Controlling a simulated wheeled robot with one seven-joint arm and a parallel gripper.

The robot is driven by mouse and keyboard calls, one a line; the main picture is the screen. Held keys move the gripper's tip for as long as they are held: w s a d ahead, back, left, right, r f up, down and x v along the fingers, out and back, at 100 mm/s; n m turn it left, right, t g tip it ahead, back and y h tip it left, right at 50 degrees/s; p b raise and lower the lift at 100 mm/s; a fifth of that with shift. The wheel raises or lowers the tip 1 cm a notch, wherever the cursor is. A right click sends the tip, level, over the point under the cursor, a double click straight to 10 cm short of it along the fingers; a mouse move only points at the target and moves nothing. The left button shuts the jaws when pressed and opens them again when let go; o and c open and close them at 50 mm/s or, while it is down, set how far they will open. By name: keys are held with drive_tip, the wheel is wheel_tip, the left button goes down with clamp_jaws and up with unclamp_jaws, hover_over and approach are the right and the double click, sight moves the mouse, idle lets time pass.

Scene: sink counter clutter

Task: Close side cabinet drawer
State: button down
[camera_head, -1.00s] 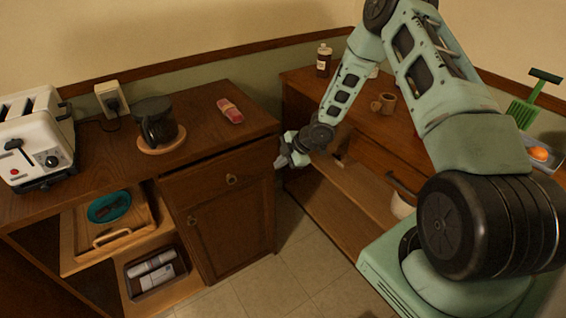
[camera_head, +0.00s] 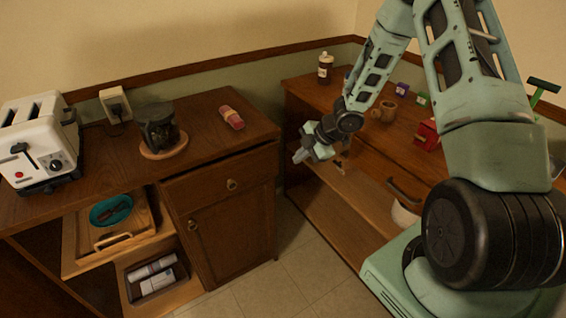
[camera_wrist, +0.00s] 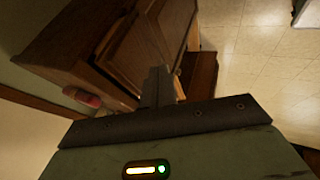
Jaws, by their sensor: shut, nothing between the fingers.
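In the wrist view my gripper fingers (camera_wrist: 160,86) overlap the view of the cabinet (camera_wrist: 130,45), which appears tilted; contact does not show there.
On the left counter are a toaster (camera_head: 38,140), a dark pot on a wooden trivet (camera_head: 165,150) and a pink packet (camera_head: 232,117).

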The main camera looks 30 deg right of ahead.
sight(259, 169)
drive_tip(key=w+a+r+n+g+h+b, duration=0.1)
drive_tip(key=a+n+h+b, duration=0.1)
drive_tip(key=a+n, duration=0.5)
drive_tip(key=a+r+n+h+b, duration=0.1)
drive_tip(key=a+n+h+b, duration=0.15)
drive_tip(key=n, duration=0.85)
drive_tip(key=w+f, duration=0.2)
drive_tip(key=f, duration=0.1)
drive_tip(key=w+f, duration=0.2)
drive_tip(key=f, duration=0.1)
drive_tip(key=w+f, duration=0.2)
drive_tip(key=w, duration=0.1)
drive_tip(key=shift+f, duration=0.4)
drive_tip(key=shift+w+a+f+p, duration=0.1)
drive_tip(key=shift+w+f+p, duration=0.1)
drive_tip(key=shift+w+p, duration=0.25)
